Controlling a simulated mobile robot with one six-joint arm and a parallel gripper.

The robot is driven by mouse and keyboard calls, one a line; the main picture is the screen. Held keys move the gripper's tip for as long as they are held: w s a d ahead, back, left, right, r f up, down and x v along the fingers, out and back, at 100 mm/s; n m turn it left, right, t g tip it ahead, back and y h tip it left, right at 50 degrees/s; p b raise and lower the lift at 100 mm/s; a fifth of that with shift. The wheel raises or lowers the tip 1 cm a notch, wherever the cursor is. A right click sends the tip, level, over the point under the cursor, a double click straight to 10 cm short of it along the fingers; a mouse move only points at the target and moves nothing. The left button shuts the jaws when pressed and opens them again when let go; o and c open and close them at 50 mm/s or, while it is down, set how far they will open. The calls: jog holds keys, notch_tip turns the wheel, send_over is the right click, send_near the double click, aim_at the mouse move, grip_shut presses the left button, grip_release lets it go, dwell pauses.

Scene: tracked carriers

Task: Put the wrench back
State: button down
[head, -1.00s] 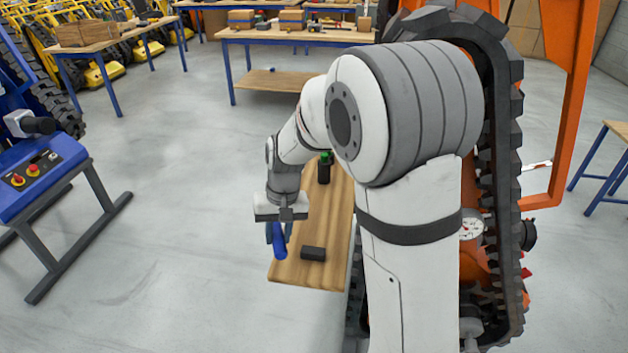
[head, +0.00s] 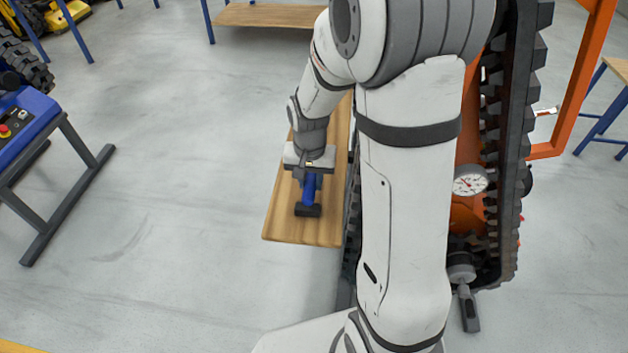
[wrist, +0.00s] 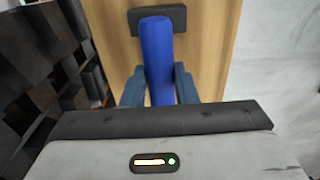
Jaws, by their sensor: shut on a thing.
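My gripper (head: 309,180) is shut on a blue handle, which I take to be the wrench (head: 310,190). In the wrist view the blue wrench (wrist: 157,45) stands out between the two fingers (wrist: 157,75). Its far end is at a small black block (wrist: 186,16); I cannot tell whether they touch. The black block (head: 307,210) lies on a narrow wooden board (head: 282,220) near its front end. The wrench's other end is hidden by my gripper.
A blue stand (head: 60,170) is at left. Open floor lies between.

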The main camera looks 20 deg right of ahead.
jog(key=shift+f, duration=0.45)
jog(key=c, duration=1.1)
grip_release()
jog(key=shift+c, duration=0.2)
notch_tip(320, 180, up, 12)
jog(key=shift+s, duration=0.15)
